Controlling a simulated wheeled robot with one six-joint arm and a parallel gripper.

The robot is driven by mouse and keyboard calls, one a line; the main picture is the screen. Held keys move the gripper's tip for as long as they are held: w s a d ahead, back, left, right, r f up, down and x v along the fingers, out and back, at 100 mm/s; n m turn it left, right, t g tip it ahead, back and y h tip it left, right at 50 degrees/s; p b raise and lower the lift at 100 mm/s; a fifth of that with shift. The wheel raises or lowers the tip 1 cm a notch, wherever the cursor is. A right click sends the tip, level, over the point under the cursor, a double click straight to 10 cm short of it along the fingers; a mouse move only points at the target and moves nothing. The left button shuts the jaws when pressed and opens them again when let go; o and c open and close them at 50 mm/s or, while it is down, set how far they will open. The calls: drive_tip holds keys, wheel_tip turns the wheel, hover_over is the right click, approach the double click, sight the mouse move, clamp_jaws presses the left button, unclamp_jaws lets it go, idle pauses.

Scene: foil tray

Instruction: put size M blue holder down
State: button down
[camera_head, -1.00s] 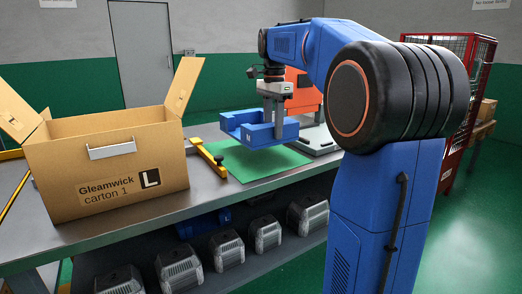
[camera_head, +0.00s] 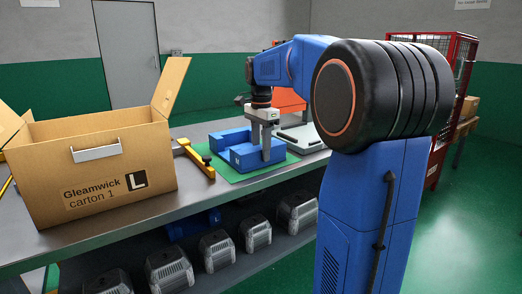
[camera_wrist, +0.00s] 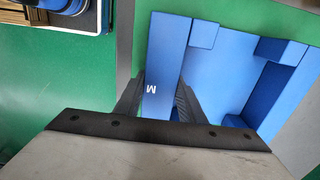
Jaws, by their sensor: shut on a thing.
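The blue holder (camera_head: 225,141) is on the green mat (camera_head: 236,176) on the metal table in the head view, looking level and resting on it. The wrist view shows the holder (camera_wrist: 222,72) from above, with a white M on the wall between my fingers. My gripper (camera_head: 264,150) points down over the holder's near wall. In the wrist view my gripper (camera_wrist: 160,92) is shut on that wall, one finger on each side. The gripper body hides the holder's near end there.
An open carton (camera_head: 95,170) labelled Gleamwick carton 1, L, stands at left on the table (camera_head: 165,215). A yellow clamp-like bar (camera_head: 197,158) lies between carton and mat. A light grey device (camera_head: 305,137) stands right of the mat. Several grey units (camera_head: 218,248) sit on the shelf below.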

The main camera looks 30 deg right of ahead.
drive_tip(key=c, duration=1.2)
unclamp_jaws()
drive_tip(key=shift+f, duration=0.1)
drive_tip(key=shift+o, duration=0.2)
wheel_tip(320, 180, up, 12)
drive_tip(key=shift+s, duration=0.1)
drive_tip(key=s+a+f+n+t, duration=0.1)
drive_tip(key=s+a+f+n, duration=0.4)
drive_tip(key=s+f, duration=0.4)
drive_tip(key=s+a+f+n+t, duration=0.2)
drive_tip(key=s+a+f+n, duration=0.3)
drive_tip(key=s+f, duration=0.4)
drive_tip(key=s+a+f+n+t, duration=0.1)
drive_tip(key=s+a+f+n, duration=0.5)
drive_tip(key=s, duration=0.4)
wheel_tip(320, 180, down, 3)
drive_tip(key=shift+s+r+n+t, duration=0.1)
drive_tip(key=shift+s+n+t, duration=0.3)
drive_tip(key=shift+n, duration=0.4)
